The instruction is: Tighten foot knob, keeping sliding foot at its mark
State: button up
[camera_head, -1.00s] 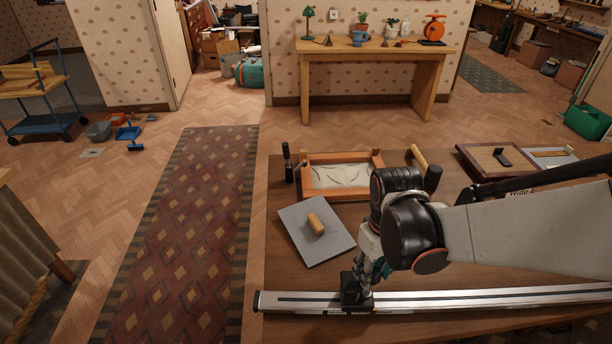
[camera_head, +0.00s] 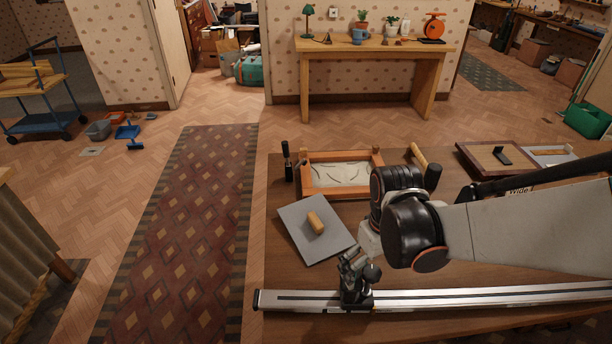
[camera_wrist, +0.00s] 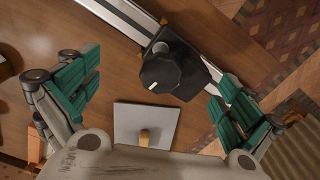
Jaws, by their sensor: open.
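The black foot knob (camera_wrist: 166,72) has a small white mark on its rim and sits on the black sliding foot (camera_wrist: 201,68). The foot straddles the silver rail (camera_wrist: 112,12). In the head view the foot (camera_head: 355,294) is near the rail's left end. My gripper (camera_wrist: 157,98) is open, with green-padded fingers spread wide on either side of the knob, apart from it. In the head view my gripper (camera_head: 356,264) is above the foot and partly overlaps the knob. Small yellow marks show beside the rail in the wrist view; the foot's exact alignment cannot be told.
A grey board with a wooden handle (camera_head: 302,243) lies behind the rail. A wooden-framed tray (camera_head: 309,180) stands farther back beside a black-handled tool (camera_head: 287,162). A brown framed board (camera_head: 474,158) lies at the back right. Bare tabletop lies between the grey board and rail.

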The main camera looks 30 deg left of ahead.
jog(key=shift+s+a+r, duration=0.1)
jog(key=shift+s+r, duration=0.05)
jog(key=shift+s, duration=0.1)
